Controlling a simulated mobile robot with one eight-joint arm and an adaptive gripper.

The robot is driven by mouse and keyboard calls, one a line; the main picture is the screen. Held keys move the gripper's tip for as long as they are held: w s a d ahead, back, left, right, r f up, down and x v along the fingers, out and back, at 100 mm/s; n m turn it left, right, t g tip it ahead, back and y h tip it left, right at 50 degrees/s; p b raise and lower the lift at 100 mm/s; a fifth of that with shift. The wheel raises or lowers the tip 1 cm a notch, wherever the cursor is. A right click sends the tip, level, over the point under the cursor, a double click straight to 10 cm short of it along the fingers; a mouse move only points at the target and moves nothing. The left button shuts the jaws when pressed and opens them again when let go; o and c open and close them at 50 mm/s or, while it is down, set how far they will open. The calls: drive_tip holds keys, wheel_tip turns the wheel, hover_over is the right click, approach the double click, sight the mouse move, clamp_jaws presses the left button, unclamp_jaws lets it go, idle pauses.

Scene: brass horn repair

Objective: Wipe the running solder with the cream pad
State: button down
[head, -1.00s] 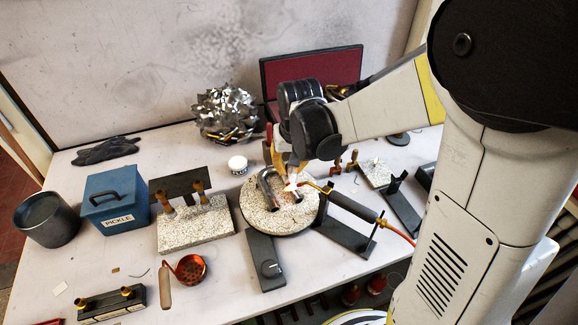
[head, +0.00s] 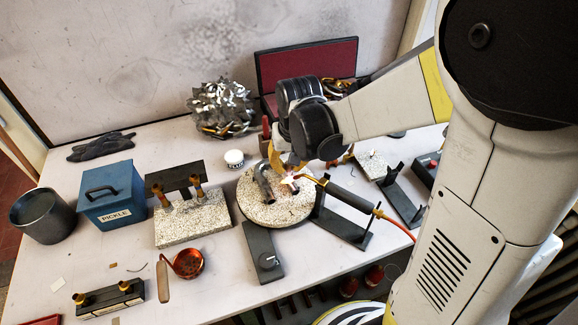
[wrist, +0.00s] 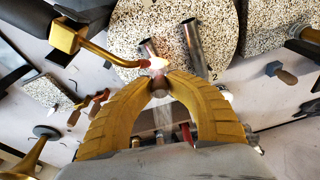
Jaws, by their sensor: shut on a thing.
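My gripper (wrist: 160,82) has its yellow fingertips nearly together over the round speckled board (head: 253,210). It is shut on a small pale thing, apparently the cream pad, mostly hidden between the tips and washed out by glare. A bent silver tube (wrist: 195,45) lies on the board; it also shows in the head view (head: 264,184). The fingertips are at one of its ends; I cannot tell whether the pad touches it. A bright flame (head: 289,180) from the torch (head: 348,196) glows right beside the tips. The running solder cannot be made out in the glare.
The torch rests on a black stand (head: 340,232), its hose trailing right. A white jar (head: 234,159), a speckled block (head: 192,222) and a blue pickle box (head: 113,194) stand left. The front left table has free patches.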

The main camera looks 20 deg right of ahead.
drive_tip(key=shift+w+f, duration=0.2)
drive_tip(key=shift+w, duration=0.55)
drive_tip(key=shift+s+a+f, duration=0.1)
drive_tip(key=shift+s+f, duration=0.1)
drive_tip(key=shift+s, duration=0.55)
drive_tip(key=shift+w, duration=0.1)
drive_tip(key=shift+w+f+b, duration=0.15)
drive_tip(key=shift+w+b, duration=0.3)
drive_tip(key=shift+w, duration=0.3)
